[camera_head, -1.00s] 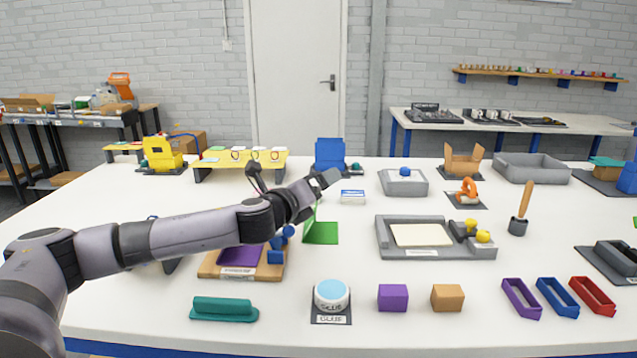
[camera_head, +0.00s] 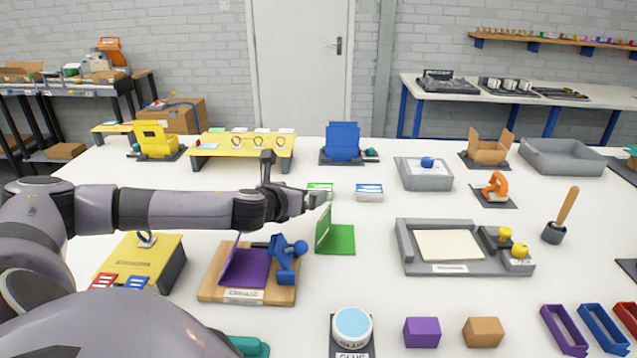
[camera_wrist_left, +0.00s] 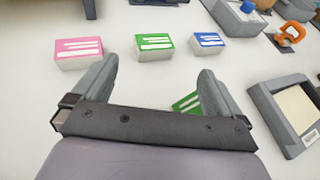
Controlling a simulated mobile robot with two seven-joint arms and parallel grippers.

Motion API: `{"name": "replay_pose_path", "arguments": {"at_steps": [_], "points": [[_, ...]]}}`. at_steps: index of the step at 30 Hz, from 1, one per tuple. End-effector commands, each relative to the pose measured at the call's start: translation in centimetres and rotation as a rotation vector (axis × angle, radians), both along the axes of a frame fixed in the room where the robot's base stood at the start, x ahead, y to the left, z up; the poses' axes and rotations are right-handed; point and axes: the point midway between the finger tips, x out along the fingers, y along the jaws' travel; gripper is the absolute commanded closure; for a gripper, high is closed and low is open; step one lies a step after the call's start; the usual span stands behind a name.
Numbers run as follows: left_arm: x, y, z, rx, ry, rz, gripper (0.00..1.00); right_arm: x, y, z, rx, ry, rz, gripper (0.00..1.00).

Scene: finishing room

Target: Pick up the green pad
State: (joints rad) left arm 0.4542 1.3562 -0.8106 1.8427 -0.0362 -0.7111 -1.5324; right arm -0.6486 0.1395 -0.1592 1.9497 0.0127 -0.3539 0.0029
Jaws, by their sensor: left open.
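The green pad (camera_head: 320,189) is a small white block with a green striped top, lying on the white table just beyond my left gripper (camera_head: 294,180). In the left wrist view the green pad (camera_wrist_left: 154,44) lies ahead of the open, empty fingers (camera_wrist_left: 157,74), roughly centred between them and apart from both. A pink-topped pad (camera_wrist_left: 79,51) lies to its left, and a blue-topped pad (camera_wrist_left: 209,43) to its right. The blue-topped pad also shows in the head view (camera_head: 369,193). My right gripper is not in view.
A green folded piece (camera_head: 336,239) stands near the gripper, with a wooden board (camera_head: 216,290) holding purple and blue parts nearer. A yellow rack (camera_head: 240,149) is behind at left. A grey tray (camera_head: 465,266) is at right. White table is bare around the pads.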

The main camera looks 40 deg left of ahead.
Motion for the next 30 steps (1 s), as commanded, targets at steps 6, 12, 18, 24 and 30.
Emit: {"name": "replay_pose_path", "arguments": {"at_steps": [6, 12, 18, 24, 30], "points": [[-0.4, 0.2, -0.6, 0.032, 0.033, -0.012, 0.00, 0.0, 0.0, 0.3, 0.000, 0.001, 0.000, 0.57], [1.2, 0.6, -1.3, 0.031, 0.034, -0.012, 0.00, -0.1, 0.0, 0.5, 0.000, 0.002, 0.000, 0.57], [3.4, 1.3, -2.3, 0.030, 0.034, -0.011, 0.00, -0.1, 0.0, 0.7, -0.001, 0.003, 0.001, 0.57], [5.1, 1.9, -3.0, 0.032, 0.033, -0.012, 0.00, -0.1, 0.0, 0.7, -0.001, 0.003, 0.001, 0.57], [5.6, 2.0, -3.3, 0.033, 0.035, -0.013, 0.00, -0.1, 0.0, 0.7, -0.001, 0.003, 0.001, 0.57]]}}
